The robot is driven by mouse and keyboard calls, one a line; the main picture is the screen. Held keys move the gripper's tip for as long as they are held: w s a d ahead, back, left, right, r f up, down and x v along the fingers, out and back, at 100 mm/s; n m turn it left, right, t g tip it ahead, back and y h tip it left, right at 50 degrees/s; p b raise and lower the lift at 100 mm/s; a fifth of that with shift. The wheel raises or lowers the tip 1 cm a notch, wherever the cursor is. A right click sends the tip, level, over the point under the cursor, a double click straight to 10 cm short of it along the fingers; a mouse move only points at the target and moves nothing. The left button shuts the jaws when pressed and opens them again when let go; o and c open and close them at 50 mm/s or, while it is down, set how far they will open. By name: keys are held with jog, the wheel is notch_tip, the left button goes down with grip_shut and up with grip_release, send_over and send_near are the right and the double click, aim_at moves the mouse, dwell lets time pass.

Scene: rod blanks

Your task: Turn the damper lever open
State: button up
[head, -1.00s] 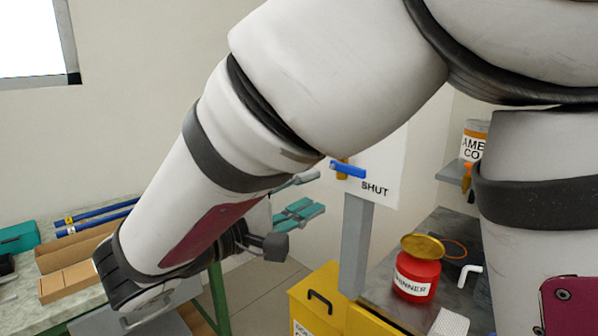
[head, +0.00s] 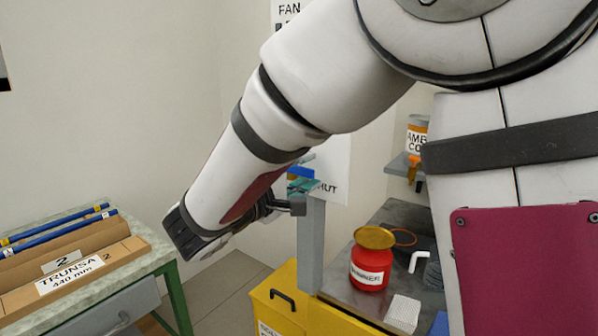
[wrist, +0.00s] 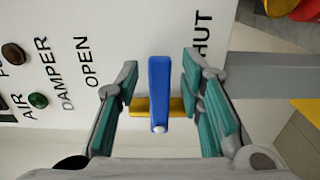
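The blue damper lever (wrist: 158,90) shows in the wrist view, between the two teal-padded fingers of my gripper (wrist: 162,110). The fingers are spread wide, with a clear gap on each side of the lever. A yellow piece (wrist: 175,106) lies crosswise behind the lever. The white panel (wrist: 105,20) carries the words AIR DAMPER, OPEN and SHUT. In the head view the lever (head: 301,172) is partly hidden by my arm and gripper (head: 300,178), beside the partly covered SHUT label.
A yellow cabinet (head: 290,300) and a grey bench with a red thinner can (head: 370,265) are at right. A table with rod boxes (head: 75,265) is at left. Floor shows between them.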

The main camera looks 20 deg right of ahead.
grip_shut()
